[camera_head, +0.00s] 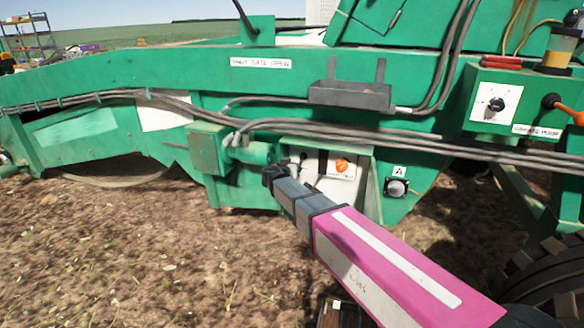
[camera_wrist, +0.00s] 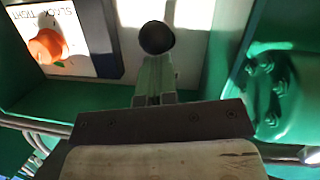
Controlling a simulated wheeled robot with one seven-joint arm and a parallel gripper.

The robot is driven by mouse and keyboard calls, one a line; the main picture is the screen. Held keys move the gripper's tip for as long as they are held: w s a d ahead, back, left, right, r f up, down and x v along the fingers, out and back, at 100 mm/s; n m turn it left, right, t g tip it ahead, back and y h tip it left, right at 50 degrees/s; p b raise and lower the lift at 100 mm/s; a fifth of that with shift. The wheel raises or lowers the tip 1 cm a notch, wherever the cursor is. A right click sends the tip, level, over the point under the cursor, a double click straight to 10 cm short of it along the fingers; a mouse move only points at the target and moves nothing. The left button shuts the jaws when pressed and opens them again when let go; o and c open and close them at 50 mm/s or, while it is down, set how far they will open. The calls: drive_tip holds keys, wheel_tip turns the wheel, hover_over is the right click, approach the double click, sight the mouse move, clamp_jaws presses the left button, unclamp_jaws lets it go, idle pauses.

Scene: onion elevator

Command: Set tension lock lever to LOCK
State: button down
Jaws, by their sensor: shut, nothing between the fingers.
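A dark round knob (camera_wrist: 156,37), which looks like the end of a lever, shows in the wrist view just beyond my fingertips. I cannot tell whether they touch it. It seems to be the small dark knob (camera_head: 303,156) at the left of the white panel in the head view. The lever's shaft and any LOCK marking are not readable. My gripper (camera_wrist: 154,72) is shut and empty, pointing at the knob. In the head view my gripper (camera_head: 269,174) is in front of the panel's lower left and hides part of it.
A white panel (camera_head: 345,187) carries an orange dial (camera_head: 342,166), also in the wrist view (camera_wrist: 45,46) beside lettering reading SLACK and TIGHT. A green cylindrical housing (camera_wrist: 283,90) stands close on the right in the wrist view. Hoses (camera_head: 420,148) run above the panel.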

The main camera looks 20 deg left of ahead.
drive_tip(key=shift+w+d+f, duration=0.1)
drive_tip(key=shift+w+f, duration=0.05)
drive_tip(key=shift+f, duration=0.45)
drive_tip(key=shift+w+f, duration=0.15)
drive_tip(key=shift+f, duration=0.4)
